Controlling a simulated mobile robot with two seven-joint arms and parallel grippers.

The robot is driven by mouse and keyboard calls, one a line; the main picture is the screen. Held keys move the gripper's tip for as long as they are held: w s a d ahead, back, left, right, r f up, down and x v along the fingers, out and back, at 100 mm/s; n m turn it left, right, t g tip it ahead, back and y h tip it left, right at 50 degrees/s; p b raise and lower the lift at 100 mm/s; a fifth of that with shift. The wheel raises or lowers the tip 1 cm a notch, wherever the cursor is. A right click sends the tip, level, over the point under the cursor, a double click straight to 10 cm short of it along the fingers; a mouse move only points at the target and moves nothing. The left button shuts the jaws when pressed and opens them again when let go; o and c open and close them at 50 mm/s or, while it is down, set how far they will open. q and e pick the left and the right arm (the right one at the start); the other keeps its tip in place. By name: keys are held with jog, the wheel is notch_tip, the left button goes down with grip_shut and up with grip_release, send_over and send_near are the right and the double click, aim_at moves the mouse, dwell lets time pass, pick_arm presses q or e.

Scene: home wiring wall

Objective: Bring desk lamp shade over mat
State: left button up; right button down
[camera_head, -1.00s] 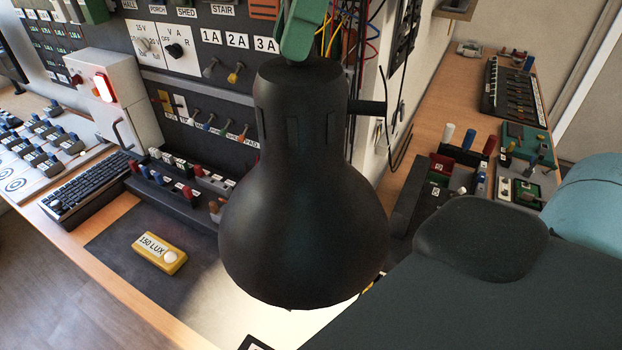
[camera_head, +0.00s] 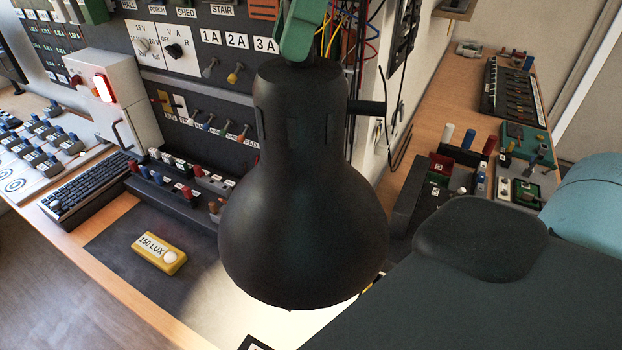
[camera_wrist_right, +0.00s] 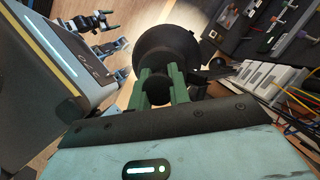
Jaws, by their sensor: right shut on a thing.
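The black desk lamp shade (camera_head: 303,225) hangs large in the middle of the head view, wide end down, and hides what is behind it. It also shows in the right wrist view (camera_wrist_right: 165,45). The green fingers of my right gripper (camera_head: 300,42) are shut on its narrow top end; they show in the wrist view too (camera_wrist_right: 160,88). The dark mat (camera_head: 115,245) lies on the bench below and left, with a bright lit patch beside the shade's rim. What looks like my left gripper (camera_wrist_right: 98,22) is small at the wrist view's upper left.
A yellow 150 LUX meter (camera_head: 159,254) lies on the mat. A keyboard (camera_head: 88,190) is to its left, and a row of coloured plugs (camera_head: 175,180) runs along the back. The switch panel (camera_head: 190,70) and hanging wires (camera_head: 372,50) stand close behind the shade.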

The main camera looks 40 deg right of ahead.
pick_arm(q)
jog(key=shift+s+f, duration=0.1)
jog(key=shift+f, duration=0.05)
pick_arm(e)
jog(key=shift+w, duration=0.2)
dwell(0.3)
jog(key=shift+w+a, duration=0.3)
jog(key=shift+a, duration=0.05)
pick_arm(q)
jog(key=shift+s+f+b, duration=0.45)
jog(key=shift+f, duration=0.15)
pick_arm(e)
jog(key=shift+w+a, duration=0.85)
jog(key=shift+w, duration=0.15)
jog(key=shift+w, duration=0.15)
pick_arm(q)
jog(key=shift+s+f+b, duration=0.3)
jog(key=shift+f, duration=0.1)
pick_arm(e)
jog(key=shift+w+a, duration=0.55)
jog(key=shift+w, duration=0.2)
jog(key=shift+w+a, duration=0.5)
jog(key=shift+w, duration=0.25)
